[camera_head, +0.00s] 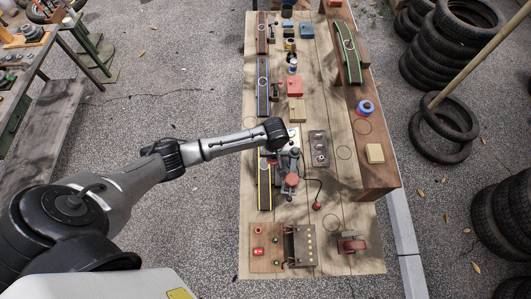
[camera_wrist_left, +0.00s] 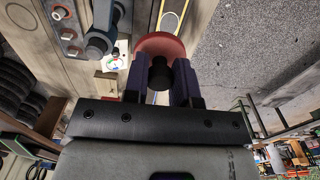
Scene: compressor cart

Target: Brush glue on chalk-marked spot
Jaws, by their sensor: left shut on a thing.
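My left gripper (camera_wrist_left: 160,76) is shut on a black stub with a wide red end (camera_wrist_left: 160,45), seen between its two dark fingers in the left wrist view. I cannot tell whether this is the brush. In the head view my left arm reaches over the bench, and its wrist ends above a grey tool-like shape with a red round part (camera_head: 291,180). A black strip edged in yellow (camera_head: 265,190) lies beside it. A blue-edged strip (camera_head: 262,88), a red-edged strip (camera_head: 262,35) and a green-edged strip (camera_head: 349,52) carry pale ring marks. My right gripper is out of view.
A cable runs to a red knob (camera_head: 316,206). Tyres (camera_head: 445,130) stand at right.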

